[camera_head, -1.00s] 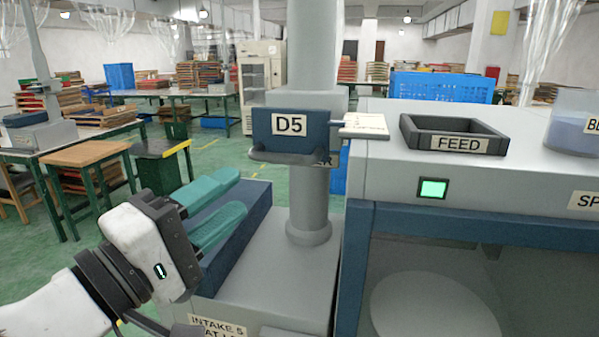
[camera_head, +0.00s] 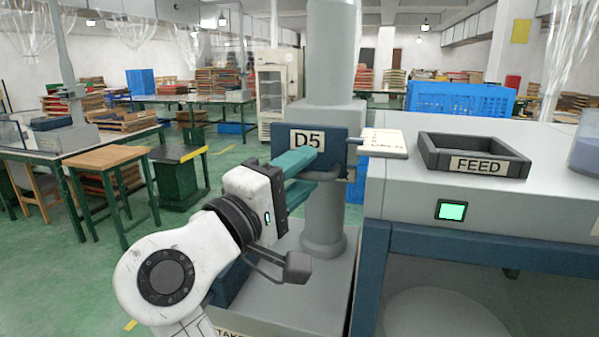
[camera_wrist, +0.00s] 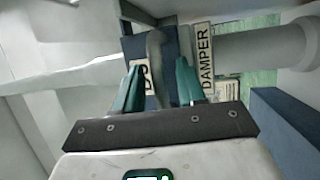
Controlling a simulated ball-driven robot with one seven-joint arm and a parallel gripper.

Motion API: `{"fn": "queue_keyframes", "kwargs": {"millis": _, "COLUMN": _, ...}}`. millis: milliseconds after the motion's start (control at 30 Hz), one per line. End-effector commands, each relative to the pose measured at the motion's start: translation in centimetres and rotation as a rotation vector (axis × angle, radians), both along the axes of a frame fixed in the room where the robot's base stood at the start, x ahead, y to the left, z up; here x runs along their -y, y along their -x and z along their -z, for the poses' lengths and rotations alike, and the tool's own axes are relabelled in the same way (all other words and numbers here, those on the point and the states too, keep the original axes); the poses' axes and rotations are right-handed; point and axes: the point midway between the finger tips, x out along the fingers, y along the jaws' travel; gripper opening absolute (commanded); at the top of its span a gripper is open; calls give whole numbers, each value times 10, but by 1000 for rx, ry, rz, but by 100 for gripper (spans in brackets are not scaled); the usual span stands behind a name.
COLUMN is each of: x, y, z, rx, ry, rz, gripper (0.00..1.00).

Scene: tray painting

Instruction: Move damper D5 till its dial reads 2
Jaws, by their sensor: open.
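Damper D5 is a dark blue plate (camera_head: 340,145) labelled D5 on the grey vertical duct (camera_head: 324,215). A dark grey curved handle (camera_head: 328,175) sticks out below the label. The handle also shows in the wrist view (camera_wrist: 155,62), beside a DAMPER label (camera_wrist: 205,58). My gripper (camera_head: 304,172) is open at the damper, its teal fingers reaching the handle. In the wrist view the fingers (camera_wrist: 159,82) stand on either side of the handle, with gaps visible. A pale card with small writing (camera_head: 384,143) juts out to the right of the plate. I cannot read any dial value.
A grey machine (camera_head: 560,150) with a blue frame stands close on the right. It carries a black FEED tray (camera_head: 475,150) and a lit green button (camera_head: 452,211). A wooden-topped stool (camera_head: 105,158) and tables are at the left. Green floor (camera_head: 75,285) is open there.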

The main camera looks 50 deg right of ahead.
Motion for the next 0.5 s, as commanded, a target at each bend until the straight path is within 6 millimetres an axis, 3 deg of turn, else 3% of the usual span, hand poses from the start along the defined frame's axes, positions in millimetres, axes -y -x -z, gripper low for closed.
{"fn": "queue_keyframes", "kwargs": {"millis": 167, "x": 0, "y": 0, "z": 0, "rx": 0, "ry": 0, "rz": 0, "gripper": 39}}
{"fn": "queue_keyframes", "kwargs": {"millis": 500, "x": 0, "y": 0, "z": 0, "rx": 0, "ry": 0, "rz": 0, "gripper": 7}}
